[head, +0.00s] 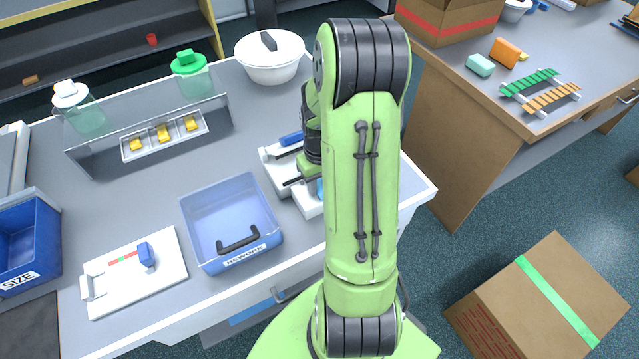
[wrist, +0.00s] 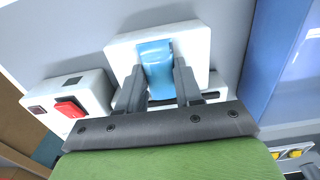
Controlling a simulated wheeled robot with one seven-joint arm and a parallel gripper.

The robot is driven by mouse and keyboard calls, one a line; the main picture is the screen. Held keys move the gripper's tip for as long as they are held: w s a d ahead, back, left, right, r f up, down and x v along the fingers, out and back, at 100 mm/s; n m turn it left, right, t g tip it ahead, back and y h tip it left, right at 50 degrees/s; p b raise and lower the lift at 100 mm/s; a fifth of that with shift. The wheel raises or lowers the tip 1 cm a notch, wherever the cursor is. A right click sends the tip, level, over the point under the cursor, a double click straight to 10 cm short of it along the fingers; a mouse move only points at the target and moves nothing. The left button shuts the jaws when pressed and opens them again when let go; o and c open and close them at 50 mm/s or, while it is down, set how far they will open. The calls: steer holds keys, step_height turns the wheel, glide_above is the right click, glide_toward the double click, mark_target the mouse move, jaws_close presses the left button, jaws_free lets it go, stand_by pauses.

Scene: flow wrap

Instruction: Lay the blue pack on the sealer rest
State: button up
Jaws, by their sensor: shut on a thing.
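The light blue pack (wrist: 157,68) is between my gripper's two dark fingers (wrist: 158,88) in the wrist view, and my gripper is shut on it. The pack is over the white rest (wrist: 196,42) of the sealer; I cannot tell whether it touches the rest. In the head view, the white sealer (head: 278,178) with its dark bars stands at the table's right part, half hidden behind my arm. Only a sliver of the light blue pack (head: 320,187) shows there.
The blue REWORK bin (head: 215,262) stands just left of the sealer. A white board (head: 110,290) with a dark blue block (head: 147,254) lies farther left. In the wrist view, a white box with a red switch (wrist: 70,107) stands beside the rest. A white lidded pot (head: 270,70) stands behind.

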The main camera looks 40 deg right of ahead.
mark_target(320, 186)
steer(key=shift+f, duration=0.1)
steer(key=o, duration=1)
step_height(320, 186, up, 12)
steer(key=p, duration=0.3)
steer(key=s+a+r+n+t+h, duration=0.1)
steer(key=a+r+t, duration=0.1)
steer(key=a+r, duration=0.65)
steer(key=s+a+r+n+t+y, duration=0.1)
steer(key=s+a+r+n+t, duration=0.1)
steer(key=s+a, duration=0.8)
step_height(320, 186, up, 2)
steer(key=shift+a+r+t, duration=0.1)
steer(key=shift+a+t, duration=0.7)
